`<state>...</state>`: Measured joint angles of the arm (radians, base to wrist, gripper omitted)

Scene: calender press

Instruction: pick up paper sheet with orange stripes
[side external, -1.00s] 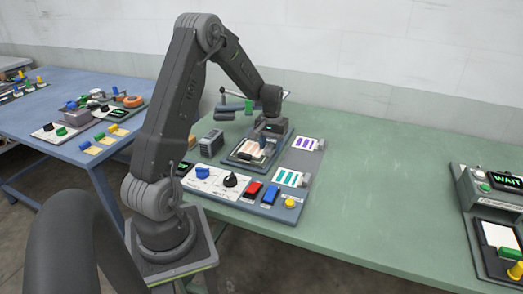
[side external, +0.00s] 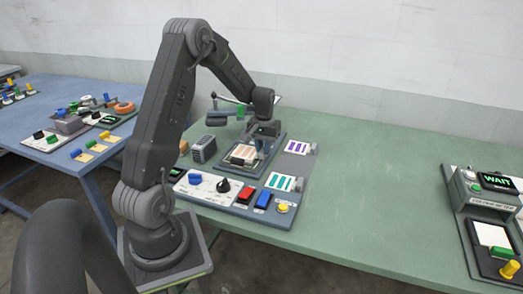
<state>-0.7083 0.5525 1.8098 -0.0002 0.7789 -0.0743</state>
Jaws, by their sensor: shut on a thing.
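The paper sheet with orange stripes (side external: 243,154) is small and pale. It shows at the dark press unit in the middle of the green table. My gripper (side external: 257,148) is at the sheet's right side, low over the press unit, and is shut on the sheet. The fingertips are too small to see clearly. I cannot tell whether the sheet is clear of the surface under it.
A sheet with purple stripes (side external: 299,147) and one with teal stripes (side external: 283,182) lie to the right. A panel with a blue knob (side external: 195,178), red switch (side external: 244,196) and yellow button (side external: 282,208) is in front. The table between is clear.

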